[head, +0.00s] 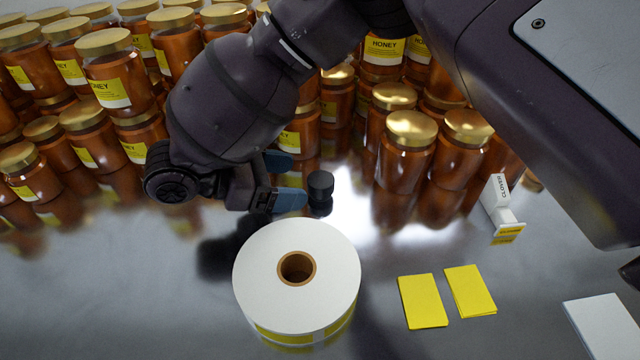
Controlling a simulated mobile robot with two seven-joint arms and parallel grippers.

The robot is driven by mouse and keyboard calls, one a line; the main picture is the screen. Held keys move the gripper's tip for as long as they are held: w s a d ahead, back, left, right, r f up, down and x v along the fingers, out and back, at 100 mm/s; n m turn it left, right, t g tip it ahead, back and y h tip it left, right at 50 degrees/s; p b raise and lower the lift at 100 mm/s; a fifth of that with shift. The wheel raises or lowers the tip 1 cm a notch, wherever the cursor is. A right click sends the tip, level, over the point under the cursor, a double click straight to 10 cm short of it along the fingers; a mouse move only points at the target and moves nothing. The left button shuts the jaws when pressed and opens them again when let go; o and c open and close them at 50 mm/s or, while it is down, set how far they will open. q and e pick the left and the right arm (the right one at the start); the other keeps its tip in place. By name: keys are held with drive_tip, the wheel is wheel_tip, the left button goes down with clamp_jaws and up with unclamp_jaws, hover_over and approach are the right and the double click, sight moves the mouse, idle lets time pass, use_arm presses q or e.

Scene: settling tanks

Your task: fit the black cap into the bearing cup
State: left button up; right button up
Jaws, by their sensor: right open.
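A small round black piece, which looks like the black cap (320,184), stands on the shiny steel table just right of my right gripper (290,181). My right gripper has two blue-tipped fingers spread apart and pointing right, with a gap between them. The black piece is just beyond the fingertips and looks apart from them. A dark shape below it may be its reflection. I cannot make out a bearing cup in this view. My left gripper is not in view.
A white label roll (335,265) stands just in front of the gripper. Honey jars (408,150) crowd the back and left. Yellow label cards (423,301), a white stamp-like piece (497,203) and a white block (603,328) lie at right. The front left table is clear.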

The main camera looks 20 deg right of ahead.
sight(316, 180)
drive_tip(key=shift+d+f, duration=0.15)
drive_tip(key=shift+d, duration=0.25)
drive_tip(key=b+x, duration=0.2)
drive_tip(key=x, duration=0.2)
drive_tip(key=shift+d, duration=0.35)
drive_tip(key=c, duration=0.9)
drive_tip(key=shift+c, duration=0.8)
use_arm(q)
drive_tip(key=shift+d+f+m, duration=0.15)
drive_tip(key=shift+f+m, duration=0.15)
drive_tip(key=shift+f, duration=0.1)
